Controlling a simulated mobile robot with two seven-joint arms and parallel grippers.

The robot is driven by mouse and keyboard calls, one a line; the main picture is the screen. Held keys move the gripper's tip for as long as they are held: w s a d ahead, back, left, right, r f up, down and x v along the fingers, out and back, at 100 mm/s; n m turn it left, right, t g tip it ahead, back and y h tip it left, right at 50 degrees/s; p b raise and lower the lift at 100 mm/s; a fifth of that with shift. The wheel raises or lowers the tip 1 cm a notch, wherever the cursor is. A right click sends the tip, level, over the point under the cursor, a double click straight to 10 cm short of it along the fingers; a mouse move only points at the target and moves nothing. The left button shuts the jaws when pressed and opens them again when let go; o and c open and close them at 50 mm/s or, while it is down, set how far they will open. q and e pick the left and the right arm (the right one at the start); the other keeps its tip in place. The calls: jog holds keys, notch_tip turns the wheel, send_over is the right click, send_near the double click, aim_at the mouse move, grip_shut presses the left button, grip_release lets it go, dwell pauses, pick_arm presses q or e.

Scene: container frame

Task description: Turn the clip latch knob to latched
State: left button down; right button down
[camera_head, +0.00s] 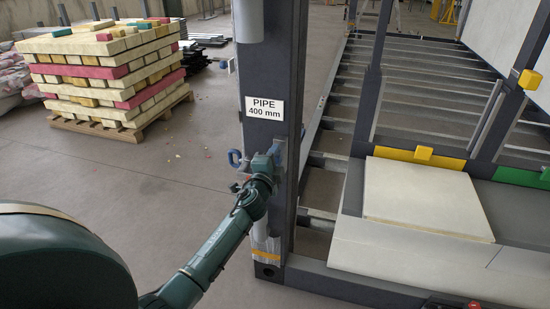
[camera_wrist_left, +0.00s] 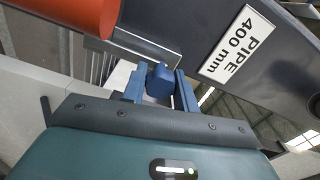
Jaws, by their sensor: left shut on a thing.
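The clip latch knob (camera_wrist_left: 160,82) is a small blue block in the left wrist view, beside a grey metal plate on the dark post (camera_head: 270,70). My left gripper (camera_head: 276,158) is shut on it, with one blue finger on each side. In the head view the gripper is against the post, below the "PIPE 400 mm" label (camera_head: 265,108), and hides the knob. I cannot tell the latch's state. My right gripper is in neither view.
An orange-red cylinder (camera_wrist_left: 75,14) is close by in the wrist view. The rack with pale panels (camera_head: 420,195) lies to the right. A pallet of stacked blocks (camera_head: 110,75) stands at the back left.

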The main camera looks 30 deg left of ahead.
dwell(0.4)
pick_arm(q)
jog(key=c, duration=1.1)
grip_release()
jog(key=v, duration=1.3)
jog(key=shift+s+a, duration=0.1)
jog(key=shift+s, duration=0.05)
